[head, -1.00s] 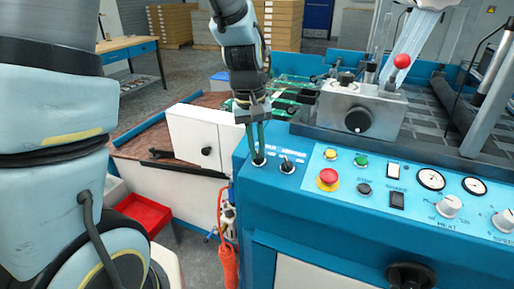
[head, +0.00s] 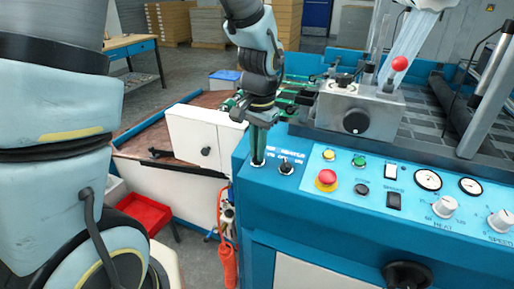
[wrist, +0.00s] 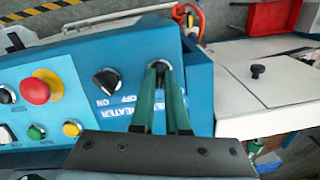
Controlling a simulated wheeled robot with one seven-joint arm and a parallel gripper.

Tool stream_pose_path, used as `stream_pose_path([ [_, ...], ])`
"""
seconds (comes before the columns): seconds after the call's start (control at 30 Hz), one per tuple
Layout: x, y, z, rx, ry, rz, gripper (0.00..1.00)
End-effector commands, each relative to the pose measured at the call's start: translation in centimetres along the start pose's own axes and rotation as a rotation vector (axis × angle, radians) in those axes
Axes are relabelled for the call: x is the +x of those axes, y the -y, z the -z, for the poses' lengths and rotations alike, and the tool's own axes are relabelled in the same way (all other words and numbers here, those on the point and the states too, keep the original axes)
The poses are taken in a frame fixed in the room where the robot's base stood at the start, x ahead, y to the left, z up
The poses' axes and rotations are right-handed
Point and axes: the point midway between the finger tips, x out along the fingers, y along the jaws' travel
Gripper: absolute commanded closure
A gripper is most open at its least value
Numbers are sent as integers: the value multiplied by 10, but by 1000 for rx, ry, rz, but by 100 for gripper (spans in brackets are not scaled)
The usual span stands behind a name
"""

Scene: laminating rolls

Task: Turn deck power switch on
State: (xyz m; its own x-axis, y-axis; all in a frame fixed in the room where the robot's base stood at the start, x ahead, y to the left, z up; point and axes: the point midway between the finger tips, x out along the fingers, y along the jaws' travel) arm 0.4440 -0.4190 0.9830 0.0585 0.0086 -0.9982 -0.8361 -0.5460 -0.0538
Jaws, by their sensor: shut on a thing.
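My gripper (head: 258,160) points down at the left end of the blue control panel and is shut on the leftmost rotary switch. That switch (wrist: 161,66) shows in the wrist view between the green fingertips; most of its knob is hidden by them, and its label is largely covered. I cannot read its position. The neighbouring black rotary switch (head: 286,168) is apart from my fingers; it also shows in the wrist view (wrist: 107,82), beside lettering that reads HEATER, OFF and ON.
A red mushroom button (head: 327,177) stands right of the switches, with yellow and green buttons, gauges and white knobs further along. A grey metal block with a black knob (head: 356,121) rises behind the panel. A white box (head: 198,138) stands to the left.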

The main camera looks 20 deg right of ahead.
Motion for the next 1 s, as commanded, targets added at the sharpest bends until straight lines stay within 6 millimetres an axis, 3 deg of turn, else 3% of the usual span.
stream_pose_path([
  [0.4, 4, -2, -4, 236, 11, 42, 100],
  [1.0, 5, -2, -5, 288, 13, 51, 100],
])
